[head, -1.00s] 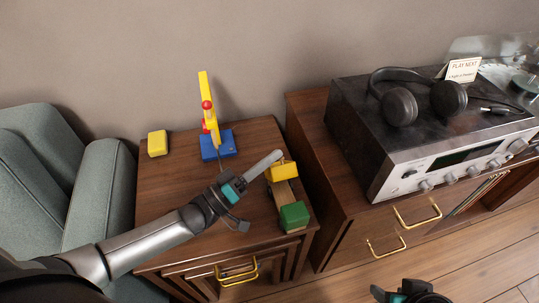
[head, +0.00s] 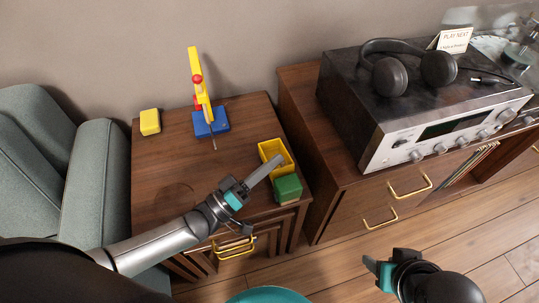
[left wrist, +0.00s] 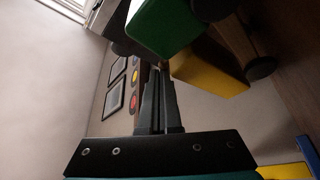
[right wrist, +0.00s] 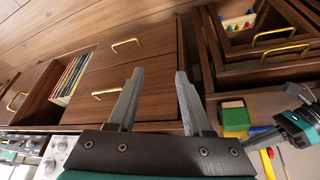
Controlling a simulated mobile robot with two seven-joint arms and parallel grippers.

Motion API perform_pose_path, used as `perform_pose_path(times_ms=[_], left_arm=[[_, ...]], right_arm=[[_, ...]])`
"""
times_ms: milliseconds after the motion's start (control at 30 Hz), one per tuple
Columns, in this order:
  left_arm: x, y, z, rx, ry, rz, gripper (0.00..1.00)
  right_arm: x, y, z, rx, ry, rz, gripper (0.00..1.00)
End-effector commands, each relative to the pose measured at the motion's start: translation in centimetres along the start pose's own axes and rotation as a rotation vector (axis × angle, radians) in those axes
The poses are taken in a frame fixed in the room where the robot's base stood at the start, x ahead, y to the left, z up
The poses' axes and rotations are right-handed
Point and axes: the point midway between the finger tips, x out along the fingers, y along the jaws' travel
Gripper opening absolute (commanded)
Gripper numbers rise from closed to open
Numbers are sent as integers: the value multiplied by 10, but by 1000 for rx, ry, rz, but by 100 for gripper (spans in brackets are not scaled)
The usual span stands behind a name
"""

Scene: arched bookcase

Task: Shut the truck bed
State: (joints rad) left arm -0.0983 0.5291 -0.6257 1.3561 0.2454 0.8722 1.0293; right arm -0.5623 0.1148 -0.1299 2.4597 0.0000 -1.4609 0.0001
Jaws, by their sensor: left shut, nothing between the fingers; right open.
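The toy truck stands on the small wooden cabinet, with a green cab (head: 288,188) at the front and a yellow bed (head: 270,149) behind it. The bed looks like an open box lying low behind the cab, its inside facing up. My left gripper (head: 279,161) is shut and empty, its fingertips over the bed's cab-side end. In the left wrist view the fingertips (left wrist: 158,72) are close to the yellow bed (left wrist: 212,75) and the green cab (left wrist: 165,25); contact is unclear. My right gripper (head: 376,270) is open and empty, away from the truck.
A toy with a yellow post and red balls on a blue base (head: 210,124) stands behind the truck. A yellow block (head: 150,121) lies at the back left. A stereo (head: 440,130) with headphones (head: 390,76) stands right. A green armchair (head: 90,185) is left.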

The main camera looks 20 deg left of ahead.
Motion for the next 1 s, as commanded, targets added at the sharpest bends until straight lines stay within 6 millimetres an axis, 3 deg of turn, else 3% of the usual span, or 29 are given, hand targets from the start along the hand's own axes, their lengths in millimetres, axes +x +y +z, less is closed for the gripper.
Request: perform_pose_path(times_ms=[833,1000], left_arm=[[0,2,3,-1,0,1,0],[5,10,-3,0,1,1,0]], right_arm=[[-4,2,2,-7,0,4,50],[17,0,6,-3,-30,0,50]])
